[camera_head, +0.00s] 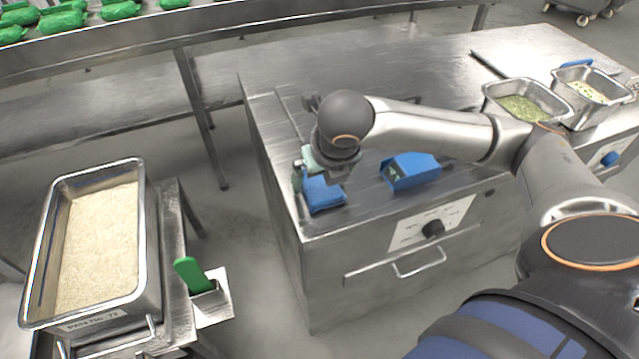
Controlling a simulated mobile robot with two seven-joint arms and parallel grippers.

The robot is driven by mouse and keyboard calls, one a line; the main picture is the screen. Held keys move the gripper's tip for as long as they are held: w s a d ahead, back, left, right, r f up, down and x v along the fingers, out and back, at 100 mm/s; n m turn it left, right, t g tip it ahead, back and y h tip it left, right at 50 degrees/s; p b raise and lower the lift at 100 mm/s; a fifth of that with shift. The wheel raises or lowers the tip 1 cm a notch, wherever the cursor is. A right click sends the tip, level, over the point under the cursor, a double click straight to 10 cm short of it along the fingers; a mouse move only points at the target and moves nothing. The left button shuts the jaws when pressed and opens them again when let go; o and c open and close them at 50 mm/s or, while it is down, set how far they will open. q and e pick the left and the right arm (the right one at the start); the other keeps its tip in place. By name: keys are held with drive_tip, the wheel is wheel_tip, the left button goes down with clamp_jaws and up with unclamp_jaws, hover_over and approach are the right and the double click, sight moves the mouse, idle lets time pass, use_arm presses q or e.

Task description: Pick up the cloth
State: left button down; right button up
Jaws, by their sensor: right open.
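A blue folded cloth (325,196) lies on the metal counter (362,214) near its left front corner. My right gripper (322,180) is open and directly over the cloth, pointing down, with its fingers at the cloth's back edge. The gripper and wrist hide part of the cloth's far side. I cannot tell whether the fingers touch it. My left gripper is not in view.
Metal pans with green food (522,108) and pale food (590,90) stand at the back right. A rice pan (141,245) and a green-handled tool (192,275) are at the left, across a floor gap.

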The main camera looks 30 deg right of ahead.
drive_tip(key=shift+f+p, duration=0.25)
drive_tip(key=shift+p, duration=0.15)
idle(0.4)
drive_tip(key=shift+c, duration=1.4)
drive_tip(key=c, duration=0.8)
